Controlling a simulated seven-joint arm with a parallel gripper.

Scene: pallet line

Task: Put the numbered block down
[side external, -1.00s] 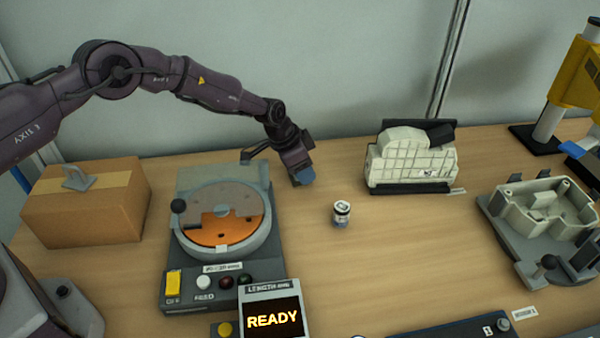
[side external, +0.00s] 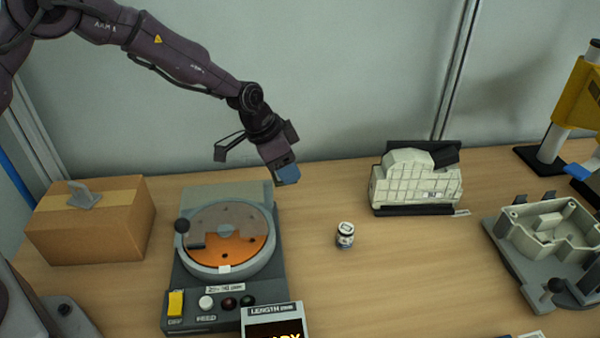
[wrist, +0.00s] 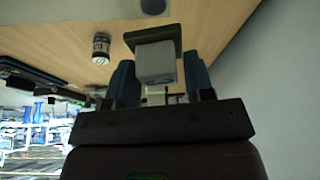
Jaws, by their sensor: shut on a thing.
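My gripper (side external: 286,176) hangs in the air above the bench, to the right of the rotary feeder's far edge. In the wrist view its two blue fingers (wrist: 158,82) are shut on a grey block (wrist: 156,62) with a dark flat plate on its far end. I see no number on the faces in view, so I cannot tell if this is the numbered block. In the side view the held block is mostly hidden by the fingers.
A small jar (side external: 345,235) stands on the bench, also in the wrist view (wrist: 101,48). The rotary feeder (side external: 180,255) and a cardboard box (side external: 90,232) are left. A white gridded unit (side external: 415,183) and a fixture with a pale housing (side external: 548,225) are right. Bench around the jar is clear.

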